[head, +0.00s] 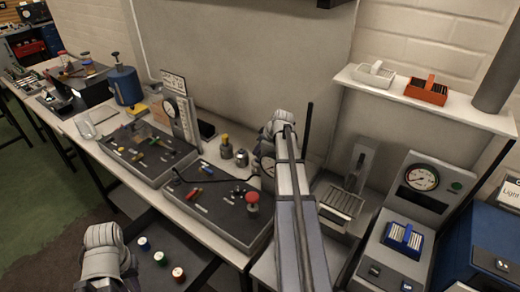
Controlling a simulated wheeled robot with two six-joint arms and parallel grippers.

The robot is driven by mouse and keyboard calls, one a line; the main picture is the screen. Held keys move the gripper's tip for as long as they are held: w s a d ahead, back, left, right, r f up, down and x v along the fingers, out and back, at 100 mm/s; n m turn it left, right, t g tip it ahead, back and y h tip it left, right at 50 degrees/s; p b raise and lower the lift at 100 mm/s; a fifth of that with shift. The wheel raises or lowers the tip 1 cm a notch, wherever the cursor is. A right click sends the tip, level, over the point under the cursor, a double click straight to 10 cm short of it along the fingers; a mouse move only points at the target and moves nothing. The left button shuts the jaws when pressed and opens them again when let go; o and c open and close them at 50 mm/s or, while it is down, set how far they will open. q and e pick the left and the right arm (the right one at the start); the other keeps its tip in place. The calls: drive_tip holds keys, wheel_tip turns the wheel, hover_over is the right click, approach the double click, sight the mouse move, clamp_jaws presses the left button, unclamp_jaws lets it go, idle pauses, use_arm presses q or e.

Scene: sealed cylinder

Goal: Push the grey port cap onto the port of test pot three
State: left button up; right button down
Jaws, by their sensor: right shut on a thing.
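My right arm reaches up the middle of the head view, and its long grey link covers much of what lies behind it. My right gripper (264,152) is at the arm's far end, by the back of the bench. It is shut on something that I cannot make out. Small metal pots stand just left of it: one with a yellow top (226,147) and a grey one (241,158). I cannot tell which is test pot three, and its port is not visible. I cannot make out the grey port cap. Part of my left arm shows at lower left, without its fingertips.
Two dark panels (229,219) with small fittings lie on the bench; one has a red knob (252,198). A dark tray with blue (144,243) and red (178,274) topped pieces is lower. A gauge unit (421,178) stands right. A shelf (430,100) holds two bins.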

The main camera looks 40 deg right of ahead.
drive_tip(key=shift+f+b, duration=0.6)
drive_tip(key=shift+c, duration=2.4)
unclamp_jaws()
drive_tip(key=shift+r, duration=0.15)
drive_tip(key=p+v, duration=0.6)
drive_tip(key=v, duration=0.1)
drive_tip(key=shift+s+r+p, duration=0.2)
drive_tip(key=shift+p, duration=0.2)
